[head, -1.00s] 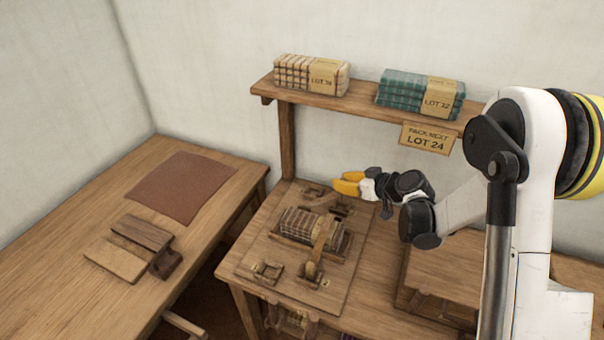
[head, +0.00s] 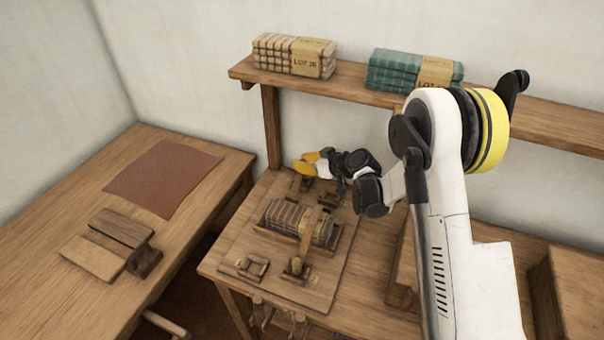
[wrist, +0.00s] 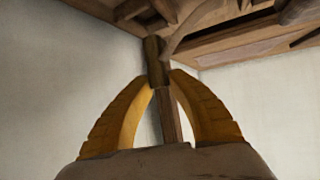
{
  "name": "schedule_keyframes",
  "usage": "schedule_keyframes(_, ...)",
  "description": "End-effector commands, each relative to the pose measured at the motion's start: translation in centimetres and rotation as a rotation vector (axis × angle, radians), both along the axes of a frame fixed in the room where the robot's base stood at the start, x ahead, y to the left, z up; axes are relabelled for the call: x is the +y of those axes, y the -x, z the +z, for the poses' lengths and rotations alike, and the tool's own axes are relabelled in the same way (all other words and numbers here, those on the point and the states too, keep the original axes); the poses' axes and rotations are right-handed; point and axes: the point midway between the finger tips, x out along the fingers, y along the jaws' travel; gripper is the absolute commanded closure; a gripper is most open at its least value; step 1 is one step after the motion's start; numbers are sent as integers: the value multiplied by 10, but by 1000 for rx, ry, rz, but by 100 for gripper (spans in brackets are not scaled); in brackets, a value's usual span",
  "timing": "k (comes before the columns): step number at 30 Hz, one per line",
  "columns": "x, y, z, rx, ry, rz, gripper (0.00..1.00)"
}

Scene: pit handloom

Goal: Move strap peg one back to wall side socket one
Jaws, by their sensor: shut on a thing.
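My gripper (head: 312,163), with yellow fingers, is just above the wall-side part of the wooden board (head: 340,268). In the wrist view its fingertips (wrist: 160,82) close on a brown wooden peg (wrist: 155,62), which I take to be strap peg one, with a curved strap running off from it. In the head view the fingers hide this peg. A wall-side socket block (head: 305,184) lies close below the gripper; whether the peg touches it I cannot tell. A striped cloth roll (head: 285,217) lies mid-board, with a tan strap (head: 309,230) across it to a near-side peg (head: 296,266).
Another wall-side socket block (head: 326,200) and an empty-looking near-side block (head: 246,267) sit on the board. A shelf (head: 350,92) with cloth bundles hangs behind, its post (head: 271,130) close to the gripper. A left table (head: 75,225) holds a brown mat (head: 165,178) and wooden blocks.

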Motion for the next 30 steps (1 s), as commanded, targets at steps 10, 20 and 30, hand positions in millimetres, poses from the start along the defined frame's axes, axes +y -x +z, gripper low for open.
schedule_keyframes(10,0,0,-41,0,0,0,99)
schedule_keyframes(20,0,0,-43,0,0,0,99)
schedule_keyframes(30,0,0,-42,0,0,0,59)
